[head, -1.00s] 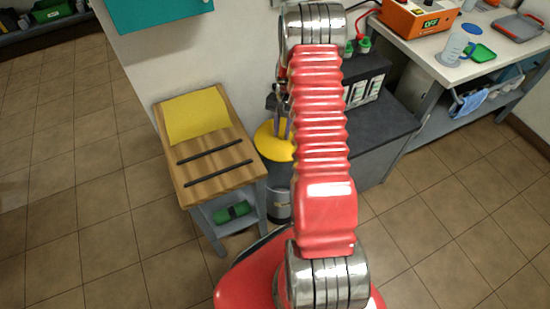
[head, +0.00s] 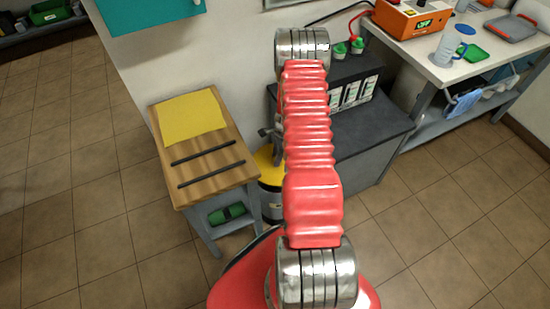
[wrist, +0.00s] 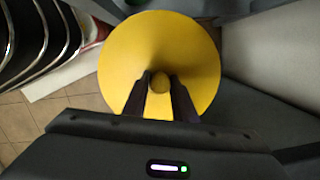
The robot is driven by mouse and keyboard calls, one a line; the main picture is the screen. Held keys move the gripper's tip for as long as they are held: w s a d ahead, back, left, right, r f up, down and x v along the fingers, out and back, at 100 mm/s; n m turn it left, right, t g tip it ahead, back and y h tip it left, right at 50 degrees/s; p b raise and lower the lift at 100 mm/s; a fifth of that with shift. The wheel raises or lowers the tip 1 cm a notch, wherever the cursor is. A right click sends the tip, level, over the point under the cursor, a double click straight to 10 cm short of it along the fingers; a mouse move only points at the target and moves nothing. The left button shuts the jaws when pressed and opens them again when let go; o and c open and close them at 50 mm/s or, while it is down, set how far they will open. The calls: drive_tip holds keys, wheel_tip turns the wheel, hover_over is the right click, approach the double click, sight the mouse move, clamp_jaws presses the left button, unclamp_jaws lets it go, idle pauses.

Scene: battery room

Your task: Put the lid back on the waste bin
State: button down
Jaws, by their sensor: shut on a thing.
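The yellow round lid (wrist: 135,45) fills the middle of the wrist view, with a small knob (wrist: 159,82) at its centre. My gripper (wrist: 160,80) is shut on this knob, one dark finger on each side. In the head view, part of the lid (head: 266,160) shows left of my red arm, which hides the rest and most of my gripper. The waste bin (head: 271,205) stands on the floor just below the lid, also partly covered by my arm. I cannot tell whether the lid touches the bin's rim.
A wooden-topped stand (head: 212,158) with a yellow sheet (head: 193,117) and two black strips is close left of the bin. A dark cabinet (head: 370,135) stands to the right. A workbench (head: 440,65) is farther right. Tiled floor is open at front right.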

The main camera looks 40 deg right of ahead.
drive_tip(key=shift+f, duration=0.2)
drive_tip(key=shift+f, duration=2.95)
drive_tip(key=shift+f, duration=0.15)
idle(0.4)
drive_tip(key=c, duration=1.4)
unclamp_jaws()
drive_tip(key=shift+o, duration=0.3)
